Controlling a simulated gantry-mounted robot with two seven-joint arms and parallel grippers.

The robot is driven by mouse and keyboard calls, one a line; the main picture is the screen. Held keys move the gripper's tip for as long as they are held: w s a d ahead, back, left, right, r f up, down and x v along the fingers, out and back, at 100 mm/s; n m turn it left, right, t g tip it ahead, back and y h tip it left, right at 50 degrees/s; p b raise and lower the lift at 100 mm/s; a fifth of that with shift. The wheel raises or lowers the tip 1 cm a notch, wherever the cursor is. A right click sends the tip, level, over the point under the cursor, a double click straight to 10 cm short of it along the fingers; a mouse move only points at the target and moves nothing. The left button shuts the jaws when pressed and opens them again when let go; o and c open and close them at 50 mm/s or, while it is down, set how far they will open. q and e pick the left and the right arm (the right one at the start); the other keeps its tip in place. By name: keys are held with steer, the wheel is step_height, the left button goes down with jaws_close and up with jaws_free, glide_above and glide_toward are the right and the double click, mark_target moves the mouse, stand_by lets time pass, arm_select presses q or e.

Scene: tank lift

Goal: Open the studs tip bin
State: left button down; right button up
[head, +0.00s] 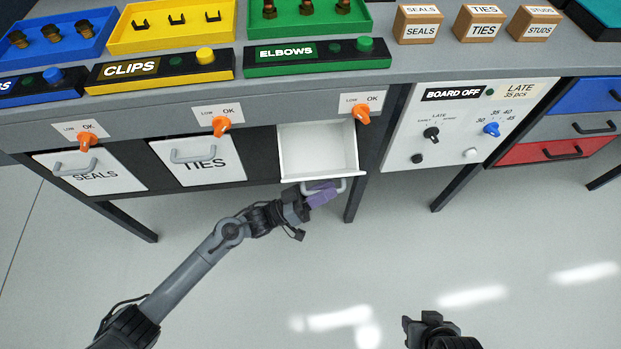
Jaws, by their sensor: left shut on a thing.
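A white tip bin (318,150) under the counter stands open, pulled out and tilted, and its inside looks empty. It is the rightmost of three bins, and its front label is hidden from this angle. Its grey handle (341,185) is at the front lower edge. My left gripper (321,193) is at this handle and shut on it. My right gripper (425,322) is low in the picture, over the floor and away from the bins; its fingers do not show clearly.
The SEALS bin (92,172) and the TIES bin (199,158) are closed to the left. Orange knobs (221,125) sit above the bins. A BOARD OFF panel (458,125) and coloured drawers (590,125) are at right. The floor in front is clear.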

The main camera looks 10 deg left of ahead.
arm_select(q)
steer(key=shift+s+d+f, duration=0.2)
steer(key=shift+s+f, duration=0.35)
steer(key=shift+f, duration=0.1)
steer(key=c, duration=1.4)
jaws_free()
steer(key=shift+a, duration=0.1)
steer(key=p+v, duration=0.2)
steer(key=v, duration=0.8)
steer(key=shift+s+a+f+p, duration=0.2)
steer(key=shift+s+a+p, duration=0.05)
steer(key=shift+p, duration=0.15)
steer(key=shift+c, duration=0.3)
